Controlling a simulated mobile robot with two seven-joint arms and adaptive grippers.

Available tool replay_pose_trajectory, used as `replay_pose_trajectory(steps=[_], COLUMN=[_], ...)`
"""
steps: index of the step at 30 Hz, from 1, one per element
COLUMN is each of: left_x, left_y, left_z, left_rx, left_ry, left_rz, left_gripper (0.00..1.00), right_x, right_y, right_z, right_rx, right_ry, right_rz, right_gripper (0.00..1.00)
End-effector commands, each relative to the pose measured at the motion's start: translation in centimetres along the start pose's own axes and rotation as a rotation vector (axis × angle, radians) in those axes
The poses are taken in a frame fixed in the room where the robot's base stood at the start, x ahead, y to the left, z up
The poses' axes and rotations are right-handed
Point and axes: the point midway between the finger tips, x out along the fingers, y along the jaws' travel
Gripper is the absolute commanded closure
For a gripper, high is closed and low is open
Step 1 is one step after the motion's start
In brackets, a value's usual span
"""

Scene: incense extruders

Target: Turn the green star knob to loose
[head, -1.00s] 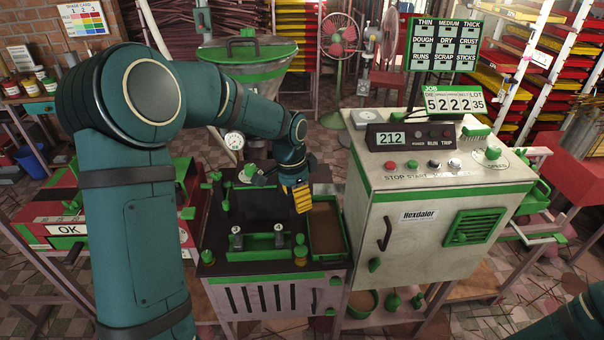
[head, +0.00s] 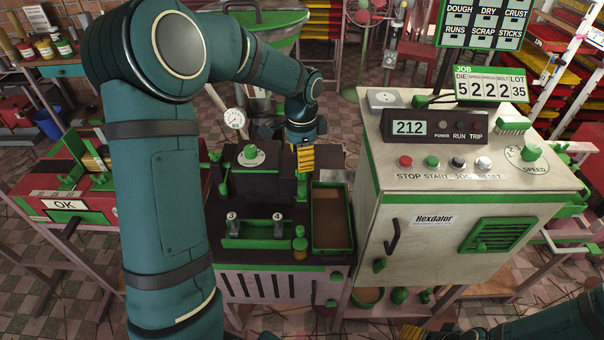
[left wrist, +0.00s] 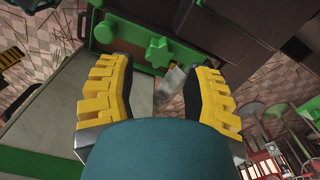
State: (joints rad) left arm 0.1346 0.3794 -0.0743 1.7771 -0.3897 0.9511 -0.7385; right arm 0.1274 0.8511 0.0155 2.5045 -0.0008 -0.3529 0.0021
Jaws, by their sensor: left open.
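The green star knob (left wrist: 158,52) shows in the left wrist view, on a green part at the top centre. It lies beyond and between the fingertips of my left gripper (left wrist: 160,72), apart from both. The left gripper is open and empty, with yellow ribbed fingers. In the head view this gripper (head: 305,158) points down at the back right of the dark extruder bench (head: 270,262). I cannot pick out the star knob in the head view; the gripper may hide it.
A rounded green knob (left wrist: 105,32) is left of the star knob. A green-rimmed tray (head: 332,250) lies just in front of the left gripper. The control cabinet (head: 440,225) stands close on the right. A gauge (head: 234,118) stands at the left.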

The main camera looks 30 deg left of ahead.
Motion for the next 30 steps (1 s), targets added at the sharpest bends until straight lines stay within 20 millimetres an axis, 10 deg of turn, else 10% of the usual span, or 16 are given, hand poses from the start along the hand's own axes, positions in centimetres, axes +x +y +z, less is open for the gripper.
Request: replay_pose_trajectory(steps=[9,22,27,30], left_x=[4.6,5.2,5.2,5.2], left_y=[0.0,0.0,0.0,0.0], left_z=[0.0,0.0,0.0,0.0], left_rx=[0.001,0.0,0.0,0.0], left_ry=[0.0,0.001,0.001,0.001], left_rz=[0.0,-0.001,-0.001,0.0], left_gripper=[0.5,0.47,1.0,1.0], right_x=[1.1,1.2,1.2,1.2], right_y=[0.4,0.5,0.5,0.5], right_z=[-0.1,-0.2,-0.2,-0.2], right_rx=[-0.001,-0.001,-0.001,-0.001], right_ry=[0.006,0.007,0.007,0.007], right_rz=[0.0,0.0,0.0,0.0], right_gripper=[0.39,0.39,0.39,0.39])
